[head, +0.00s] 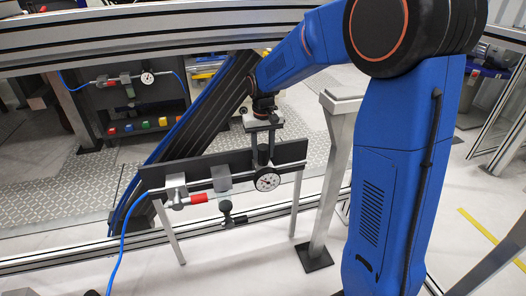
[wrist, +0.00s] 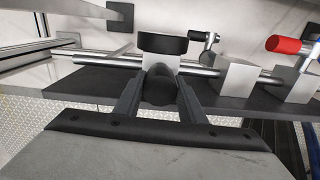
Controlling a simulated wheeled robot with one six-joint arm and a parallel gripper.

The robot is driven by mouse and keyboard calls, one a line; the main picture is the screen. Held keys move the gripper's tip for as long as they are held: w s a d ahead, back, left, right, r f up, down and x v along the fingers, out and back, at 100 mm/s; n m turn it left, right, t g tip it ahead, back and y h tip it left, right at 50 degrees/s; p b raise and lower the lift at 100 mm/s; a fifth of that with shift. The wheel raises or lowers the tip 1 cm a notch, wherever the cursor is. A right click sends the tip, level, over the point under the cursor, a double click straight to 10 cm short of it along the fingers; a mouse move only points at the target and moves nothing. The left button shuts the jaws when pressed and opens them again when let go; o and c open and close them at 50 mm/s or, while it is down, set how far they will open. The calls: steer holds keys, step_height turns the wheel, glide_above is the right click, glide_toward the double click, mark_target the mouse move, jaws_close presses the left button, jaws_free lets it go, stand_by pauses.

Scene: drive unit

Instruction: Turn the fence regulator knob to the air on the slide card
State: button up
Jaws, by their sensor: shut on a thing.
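The regulator knob (wrist: 158,88) is black and sits on the pipe behind the round gauge (head: 267,179). My gripper (head: 263,150) comes down from above with its two fingers on either side of this knob. In the wrist view my gripper (wrist: 159,92) is shut on the knob, one finger on each side. The gauge is seen from behind in the wrist view (wrist: 163,43), as a dark disc. Its dial faces the head camera, but the reading is too small to tell. I cannot make out a slide card in either view.
A dark rail (head: 205,168) on legs carries the pipe. Left of the gauge are a grey block with a black handle (head: 228,213) and a red-handled valve (head: 198,198). A blue hose (head: 121,245) hangs at left. A similar gauge assembly (head: 147,78) is behind. A post (head: 330,175) stands right.

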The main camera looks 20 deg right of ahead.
steer(key=m, duration=0.4)
steer(key=shift+m, duration=1.8)
steer(key=o, duration=1)
steer(key=shift+o, duration=0.2)
